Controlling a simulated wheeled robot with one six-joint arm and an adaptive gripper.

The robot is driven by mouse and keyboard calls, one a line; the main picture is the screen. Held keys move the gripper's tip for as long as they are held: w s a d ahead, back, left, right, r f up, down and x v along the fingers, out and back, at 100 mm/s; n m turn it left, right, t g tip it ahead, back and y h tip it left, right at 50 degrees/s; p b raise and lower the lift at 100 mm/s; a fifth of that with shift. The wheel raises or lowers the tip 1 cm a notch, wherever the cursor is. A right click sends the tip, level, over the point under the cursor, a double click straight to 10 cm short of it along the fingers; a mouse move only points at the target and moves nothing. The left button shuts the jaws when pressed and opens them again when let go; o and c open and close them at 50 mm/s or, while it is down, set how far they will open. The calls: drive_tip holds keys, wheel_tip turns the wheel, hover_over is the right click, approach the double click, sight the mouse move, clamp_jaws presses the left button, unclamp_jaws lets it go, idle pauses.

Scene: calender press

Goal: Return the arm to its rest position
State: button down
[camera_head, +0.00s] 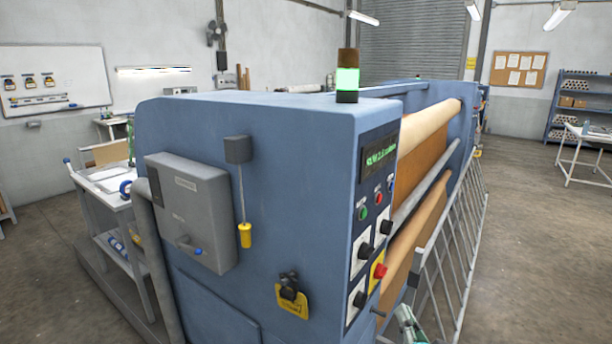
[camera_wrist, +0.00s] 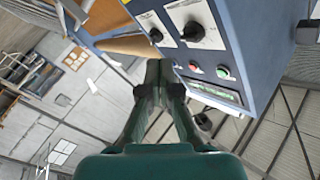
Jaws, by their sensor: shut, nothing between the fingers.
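My gripper (camera_wrist: 158,68) shows in the wrist view with its dark fingers together and nothing between them. In that view it is beside the control panel of the blue calender press (camera_wrist: 262,40), with the panel's knobs and buttons beyond the fingertips. The gap between fingers and panel cannot be judged. In the head view, the press (camera_head: 270,125) fills the middle, its panel facing right. A small green and grey piece of my arm shows at the bottom edge, in front of the guard rail; the rest of the arm is out of frame.
A metal guard rail (camera_head: 455,240) runs along the roller side of the press. A yellow-handled pendant (camera_head: 245,235) hangs on its end face. A workbench (camera_head: 100,185) stands at the left. Open floor (camera_head: 540,250) lies to the right.

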drive_tip(key=s+f+n+g+h, duration=0.1)
drive_tip(key=s+f+n+g, duration=0.1)
drive_tip(key=s+f, duration=1.55)
drive_tip(key=s+a+n+g, duration=0.1)
drive_tip(key=s+n, duration=0.2)
drive_tip(key=s, duration=2.4)
drive_tip(key=shift+a+r+n+g, duration=0.15)
drive_tip(key=shift+r+n+g, duration=0.15)
drive_tip(key=shift+g, duration=0.1)
